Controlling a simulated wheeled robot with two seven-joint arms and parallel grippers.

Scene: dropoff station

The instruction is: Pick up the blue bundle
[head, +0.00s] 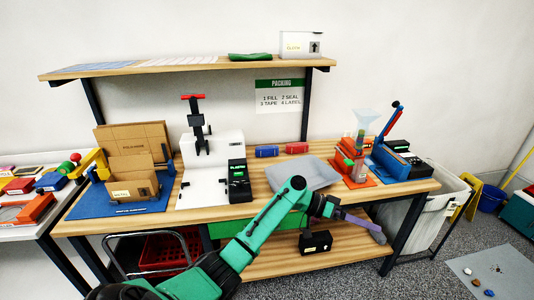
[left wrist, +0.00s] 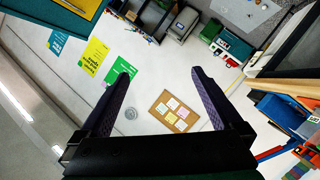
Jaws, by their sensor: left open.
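The blue bundle (head: 267,151) is a small blue block lying on the workbench top, behind the grey tray and just left of a similar red bundle (head: 298,147). My left gripper (head: 366,224) is at the bench's front edge, right of and nearer than the grey tray, well away from the blue bundle. Its purple fingers also show in the left wrist view (left wrist: 160,78), spread wide with nothing between them. That view faces a wall with posters; I cannot make out the blue bundle there. My right gripper is not in view.
The grey tray (head: 300,177) stands between my left arm and the bundles. A white press (head: 212,165) with a black keypad is to the left. An orange-based funnel stand (head: 357,172) is to the right. The upper shelf (head: 190,66) overhangs the back.

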